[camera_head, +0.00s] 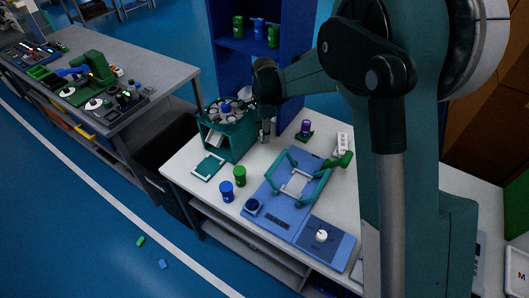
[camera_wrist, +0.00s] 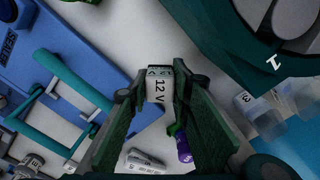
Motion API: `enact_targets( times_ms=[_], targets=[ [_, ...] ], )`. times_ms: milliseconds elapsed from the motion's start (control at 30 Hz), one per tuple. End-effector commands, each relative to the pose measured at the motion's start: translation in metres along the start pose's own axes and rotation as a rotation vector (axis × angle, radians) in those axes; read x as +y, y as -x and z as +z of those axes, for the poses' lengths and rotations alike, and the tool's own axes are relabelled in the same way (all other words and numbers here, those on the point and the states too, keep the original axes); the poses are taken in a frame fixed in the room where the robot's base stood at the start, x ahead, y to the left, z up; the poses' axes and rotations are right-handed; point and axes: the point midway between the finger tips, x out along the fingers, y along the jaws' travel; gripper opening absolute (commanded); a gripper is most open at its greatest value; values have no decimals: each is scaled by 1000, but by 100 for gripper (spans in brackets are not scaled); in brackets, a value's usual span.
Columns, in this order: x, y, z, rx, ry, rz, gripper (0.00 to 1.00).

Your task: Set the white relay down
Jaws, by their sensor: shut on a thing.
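My gripper (camera_head: 265,128) hangs over the back of the white table, just right of the dark green drum station (camera_head: 237,148). In the wrist view my gripper (camera_wrist: 160,98) is shut on the white relay (camera_wrist: 159,88), a small white block with a dark top and the print "12 V". The relay sits between the fingertips, over the pale tabletop. Whether it touches the table cannot be told. In the head view the relay is too small to make out clearly.
A blue board with a teal frame (camera_head: 273,171) lies right of the gripper. A purple cylinder (camera_head: 306,126) stands behind it, and white labelled blocks (camera_head: 343,143) lie farther right. A blue can (camera_head: 227,191) and green can (camera_head: 240,176) stand in front.

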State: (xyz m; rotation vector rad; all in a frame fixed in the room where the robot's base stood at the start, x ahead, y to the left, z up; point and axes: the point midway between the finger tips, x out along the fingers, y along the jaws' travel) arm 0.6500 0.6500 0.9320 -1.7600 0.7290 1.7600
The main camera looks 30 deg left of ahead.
Motion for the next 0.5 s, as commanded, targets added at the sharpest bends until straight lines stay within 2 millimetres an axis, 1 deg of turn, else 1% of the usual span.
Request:
enact_targets(
  times_ms=[300, 400, 500],
  targets=[
    [0, -43, 0, 0, 0, 0, 9],
    [0, -51, 0, 0, 0, 0, 9],
    [0, -54, 0, 0, 0, 0, 9]
  ],
)
